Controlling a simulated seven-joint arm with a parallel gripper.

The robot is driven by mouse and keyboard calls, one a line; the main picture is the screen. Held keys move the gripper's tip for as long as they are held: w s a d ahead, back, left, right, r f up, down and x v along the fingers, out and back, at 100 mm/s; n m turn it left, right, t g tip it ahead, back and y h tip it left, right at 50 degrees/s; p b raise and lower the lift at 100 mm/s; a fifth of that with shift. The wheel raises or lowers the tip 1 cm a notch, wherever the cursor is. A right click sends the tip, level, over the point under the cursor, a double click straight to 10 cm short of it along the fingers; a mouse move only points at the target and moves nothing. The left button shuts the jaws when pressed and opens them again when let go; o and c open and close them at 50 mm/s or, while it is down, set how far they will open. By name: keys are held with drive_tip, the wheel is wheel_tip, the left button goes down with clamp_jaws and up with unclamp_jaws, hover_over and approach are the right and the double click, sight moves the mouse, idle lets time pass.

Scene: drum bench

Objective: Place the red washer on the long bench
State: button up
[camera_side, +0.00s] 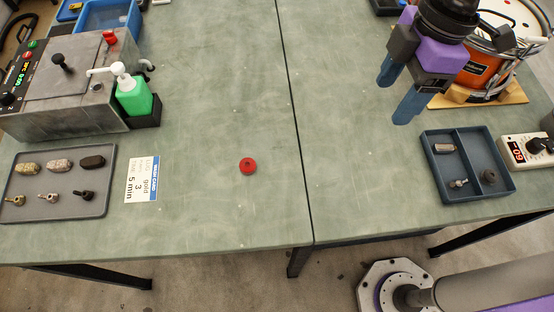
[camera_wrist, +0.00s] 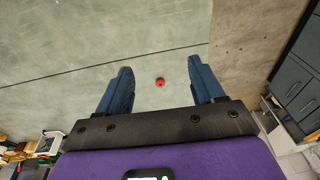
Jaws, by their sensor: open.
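The red washer (camera_side: 248,166) is a small ring with a dark centre. It lies flat on the long bench (camera_side: 220,205), left of the dark seam, and nothing touches it. In the wrist view the red washer (camera_wrist: 160,82) shows on the grey-green top between my fingers. My gripper (camera_side: 397,97) is open and empty in the side view, above the right part of the bench near the drum and apart from the washer. Its blue fingers (camera_wrist: 160,78) are spread wide in the wrist view.
A drum (camera_side: 490,60) on a wooden stand is close to my gripper. A blue divided tray (camera_side: 437,180) with small parts lies at the right. At the left are a grey parts tray (camera_side: 60,210), a printed card (camera_side: 142,180) and a green bottle (camera_side: 135,98). The middle is clear.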

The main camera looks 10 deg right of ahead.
drive_tip(key=w+a+f+n+y, duration=0.1)
drive_tip(key=w+a+f+n, duration=0.1)
drive_tip(key=a, duration=0.8)
drive_tip(key=w+a+f+n, duration=0.2)
drive_tip(key=a, duration=0.7)
hover_over(247, 164)
drive_tip(key=d, duration=0.2)
drive_tip(key=shift+g, duration=0.3)
drive_tip(key=f, duration=1.1)
drive_tip(key=shift+w+a+f, duration=0.2)
drive_tip(key=shift+w, duration=0.1)
drive_tip(key=shift+x, duration=3.05)
drive_tip(key=shift+w+d, duration=0.1)
drive_tip(key=shift+d, duration=0.1)
drive_tip(key=c, duration=1.1)
drive_tip(key=shift+c, duration=0.6)
